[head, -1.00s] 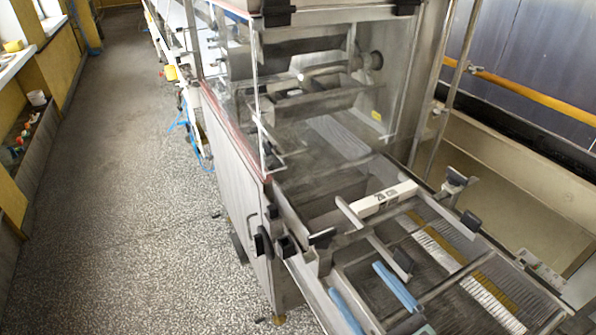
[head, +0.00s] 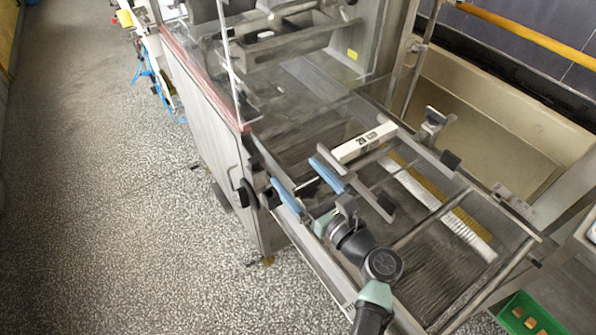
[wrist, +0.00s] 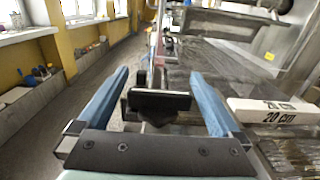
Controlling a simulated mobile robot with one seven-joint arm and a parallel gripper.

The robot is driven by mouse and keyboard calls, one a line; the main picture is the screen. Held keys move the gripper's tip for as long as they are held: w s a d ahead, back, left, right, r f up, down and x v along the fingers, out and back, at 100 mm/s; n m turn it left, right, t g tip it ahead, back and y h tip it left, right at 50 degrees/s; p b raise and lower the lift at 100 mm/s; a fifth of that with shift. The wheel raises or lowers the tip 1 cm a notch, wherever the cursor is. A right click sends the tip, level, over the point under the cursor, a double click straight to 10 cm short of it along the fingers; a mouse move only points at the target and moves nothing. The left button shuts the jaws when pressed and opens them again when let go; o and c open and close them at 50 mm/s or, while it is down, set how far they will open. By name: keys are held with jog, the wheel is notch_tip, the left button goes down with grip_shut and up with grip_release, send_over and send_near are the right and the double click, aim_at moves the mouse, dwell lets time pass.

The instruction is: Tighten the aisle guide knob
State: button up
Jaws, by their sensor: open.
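The aisle guide knob is a black bar-shaped handle, lying crosswise between my fingers in the wrist view (wrist: 158,102). In the head view it is small and dark between the fingertips, partly hidden. My gripper (head: 308,179) is open, its two blue fingers one on each side of the knob; they also show in the wrist view (wrist: 158,76). A gap shows between the left finger and the knob. The right finger is close to the knob's right end; I cannot tell whether they touch. A white block marked 20 cm (head: 365,143) lies between the two guide rails, right of my gripper.
A second black knob (head: 436,115) stands on the far side. Rails with black ends (head: 451,160) cross above the mesh belt (head: 430,275). A clear guard (head: 300,95) stands behind. A green crate (head: 505,309) is at the lower right. The aisle floor (head: 100,200) is clear.

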jog(key=shift+w+a, duration=0.35)
jog(key=shift+w, duration=0.1)
jog(key=c, duration=1.2)
